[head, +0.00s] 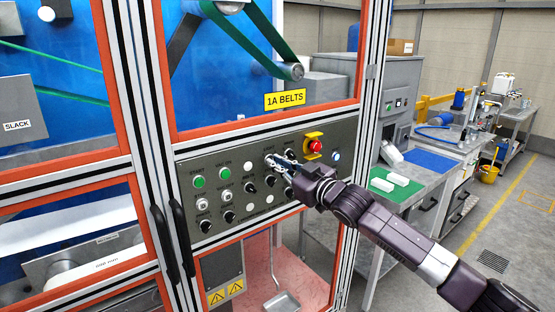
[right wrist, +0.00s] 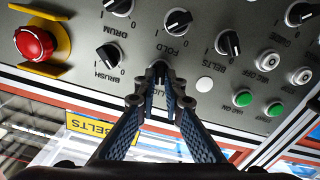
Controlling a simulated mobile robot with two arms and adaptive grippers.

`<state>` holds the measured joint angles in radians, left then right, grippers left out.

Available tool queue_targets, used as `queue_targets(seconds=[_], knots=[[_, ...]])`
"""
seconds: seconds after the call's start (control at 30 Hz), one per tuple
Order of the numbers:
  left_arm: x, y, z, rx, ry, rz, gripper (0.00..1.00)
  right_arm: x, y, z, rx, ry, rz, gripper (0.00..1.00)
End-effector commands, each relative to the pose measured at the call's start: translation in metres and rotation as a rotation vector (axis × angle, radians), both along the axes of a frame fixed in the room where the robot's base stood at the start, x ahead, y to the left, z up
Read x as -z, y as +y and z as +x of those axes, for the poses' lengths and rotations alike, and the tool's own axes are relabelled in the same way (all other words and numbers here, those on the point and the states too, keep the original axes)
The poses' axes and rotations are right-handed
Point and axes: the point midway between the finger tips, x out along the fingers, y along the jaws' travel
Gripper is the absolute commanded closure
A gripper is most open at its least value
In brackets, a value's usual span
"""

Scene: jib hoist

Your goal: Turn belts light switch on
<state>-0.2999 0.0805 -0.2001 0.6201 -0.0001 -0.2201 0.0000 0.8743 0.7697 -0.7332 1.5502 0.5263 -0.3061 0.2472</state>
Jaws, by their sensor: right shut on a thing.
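The grey control panel (head: 240,178) is on the cabinet front under the "1A BELTS" sign (head: 285,99). My right gripper (head: 272,161) reaches it from the right. In the right wrist view, which is upside down, the gripper (right wrist: 158,76) is shut on a black rotary switch that the fingertips mostly hide. Its label is largely covered by the fingers, so I cannot read it in full or tell the switch's position. A knob marked BRUSH (right wrist: 108,56) and another near the FOLD label (right wrist: 178,20) are close by. My left gripper is out of view.
A red emergency stop (right wrist: 34,45) with a yellow guard sits near the gripper. Green buttons (head: 198,182) and white buttons are on the panel's left side. A bench with a green mat (head: 393,186) stands at the right. Floor beyond it is mostly clear.

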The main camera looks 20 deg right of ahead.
Motion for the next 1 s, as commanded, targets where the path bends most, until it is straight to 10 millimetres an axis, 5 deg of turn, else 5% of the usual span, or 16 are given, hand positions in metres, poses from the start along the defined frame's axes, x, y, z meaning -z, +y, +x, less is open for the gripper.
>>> queue_targets(seconds=[1.0], knots=[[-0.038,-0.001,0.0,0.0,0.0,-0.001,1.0,0.001,-0.004,0.002,0.0,0.312,0.856,1.0]])
